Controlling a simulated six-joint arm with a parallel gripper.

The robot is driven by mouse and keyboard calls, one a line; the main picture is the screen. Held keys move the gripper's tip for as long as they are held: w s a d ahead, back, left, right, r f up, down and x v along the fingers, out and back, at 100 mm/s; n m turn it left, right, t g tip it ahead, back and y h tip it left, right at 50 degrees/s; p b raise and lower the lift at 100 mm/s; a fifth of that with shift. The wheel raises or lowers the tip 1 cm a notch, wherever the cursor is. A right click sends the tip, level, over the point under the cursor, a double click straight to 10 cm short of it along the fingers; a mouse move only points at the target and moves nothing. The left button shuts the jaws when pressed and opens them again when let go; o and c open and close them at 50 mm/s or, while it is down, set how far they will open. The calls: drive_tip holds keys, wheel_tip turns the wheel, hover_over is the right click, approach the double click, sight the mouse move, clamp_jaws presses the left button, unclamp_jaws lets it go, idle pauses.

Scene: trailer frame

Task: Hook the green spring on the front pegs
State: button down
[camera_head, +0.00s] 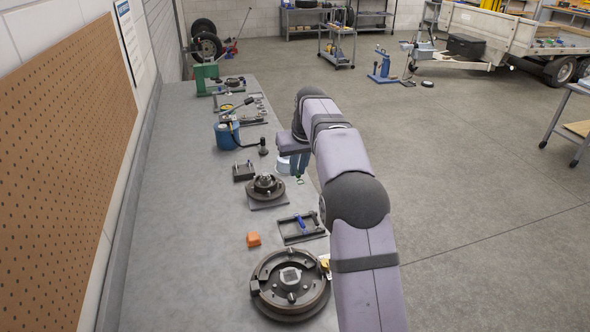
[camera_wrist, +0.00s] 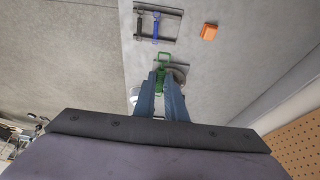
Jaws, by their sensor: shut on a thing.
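The green spring (camera_wrist: 162,57) shows in the wrist view at the fingertips. In the head view my gripper (camera_head: 298,176) hangs by the bench's right edge, beside a small round hub assembly on a plate (camera_head: 266,187). A large brake assembly (camera_head: 289,284) with dark shoes, a pale centre and small pegs lies at the near end of the bench. I cannot tell which pegs are the front ones. A dark rack (camera_head: 302,228) holds a blue spring (camera_head: 300,221).
An orange block (camera_head: 253,239) lies left of the rack. A white container (camera_head: 283,165) stands close to my gripper. A small dark tray (camera_head: 243,172) and a blue device (camera_head: 227,135) stand further back. The bench's left side by the pegboard (camera_head: 62,150) is clear.

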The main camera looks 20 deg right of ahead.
drive_tip(key=shift+s, duration=0.45)
drive_tip(key=s+f, duration=0.5)
drive_tip(key=s, duration=0.2)
drive_tip(key=s+a+f, duration=0.1)
drive_tip(key=s+f, duration=0.4)
drive_tip(key=s, duration=0.1)
drive_tip(key=s+a+f, duration=0.1)
drive_tip(key=s+f, duration=0.4)
drive_tip(key=s, duration=0.2)
drive_tip(key=shift+s+a+b, duration=0.1)
drive_tip(key=shift+s+b, duration=0.25)
drive_tip(key=shift+w+d+r, duration=0.15)
drive_tip(key=shift+w+r, duration=0.05)
drive_tip(key=shift+w, duration=0.3)
drive_tip(key=shift+w+d+r, duration=0.15)
drive_tip(key=shift+w+r, duration=0.05)
drive_tip(key=shift+w, duration=0.3)
drive_tip(key=shift+f, duration=0.15)
drive_tip(key=shift+f+b, duration=2.15)
drive_tip(key=shift+f, duration=0.25)
drive_tip(key=shift+f+b, duration=0.8)
drive_tip(key=shift+f, duration=0.05)
